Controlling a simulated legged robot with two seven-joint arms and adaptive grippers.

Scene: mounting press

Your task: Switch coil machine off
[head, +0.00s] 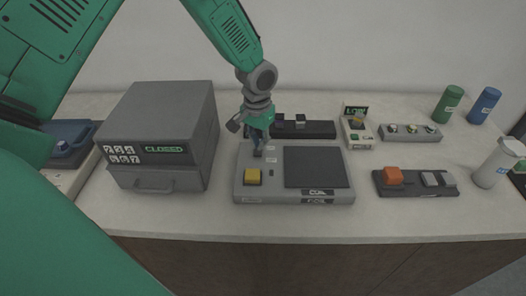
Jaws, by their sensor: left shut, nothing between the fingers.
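A flat grey machine (240,194) with a dark square plate (316,167) stands at the middle of the counter; I take it as the coil machine. A raised yellow button (253,176) sits at its front left. Small dark labels on its front right are too small to read surely. My left gripper (257,152) is shut and empty, pointing down over the machine's back left part, behind the yellow button. It hides the surface beneath it, and I cannot tell whether the fingertips touch it. My right gripper does not show.
A dark grey box (160,122) with a green display stands close on the left. Behind are a black block holder (318,130) and a small green-display device (357,127). An orange block's tray (414,190), a white bottle (497,164) and two cylinders stand right. The front counter strip is clear.

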